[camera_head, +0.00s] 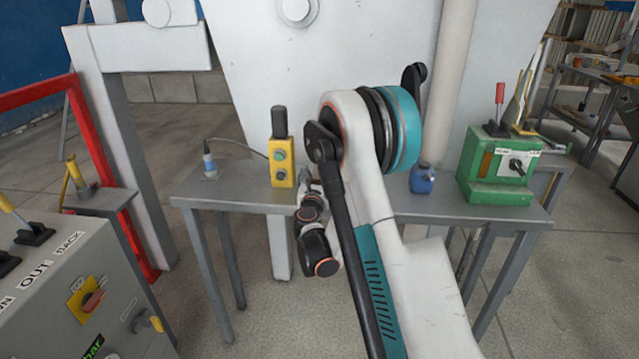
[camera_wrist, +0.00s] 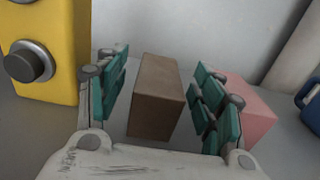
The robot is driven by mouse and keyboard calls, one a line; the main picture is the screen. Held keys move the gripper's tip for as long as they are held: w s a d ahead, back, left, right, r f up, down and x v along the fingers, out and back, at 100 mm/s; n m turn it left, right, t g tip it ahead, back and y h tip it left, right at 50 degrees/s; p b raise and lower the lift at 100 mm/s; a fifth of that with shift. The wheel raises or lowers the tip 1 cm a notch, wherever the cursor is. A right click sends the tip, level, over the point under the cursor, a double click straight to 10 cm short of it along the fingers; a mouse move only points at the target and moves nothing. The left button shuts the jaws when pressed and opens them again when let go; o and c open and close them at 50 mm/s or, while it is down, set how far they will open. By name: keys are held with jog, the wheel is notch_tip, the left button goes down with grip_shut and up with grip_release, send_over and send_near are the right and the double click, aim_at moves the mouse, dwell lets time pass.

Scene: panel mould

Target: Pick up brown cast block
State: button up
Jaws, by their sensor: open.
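The brown cast block (camera_wrist: 156,98) stands upright on the grey table in the wrist view, between the two fingers of my gripper (camera_wrist: 160,102). The fingers have teal pads and are spread apart, with a gap showing on each side of the block. The block's lower front is near my gripper's palm. In the head view my arm hides the block and most of my gripper.
A pink block (camera_wrist: 244,108) stands just right of my right finger. A yellow button box (camera_head: 282,163) stands close on the left. A blue container (camera_head: 422,179) and a green machine (camera_head: 499,172) stand farther right on the table (camera_head: 240,188).

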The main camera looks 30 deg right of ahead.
jog(key=shift+x, duration=1.25)
jog(key=c, duration=1.4)
jog(key=shift+o, duration=0.2)
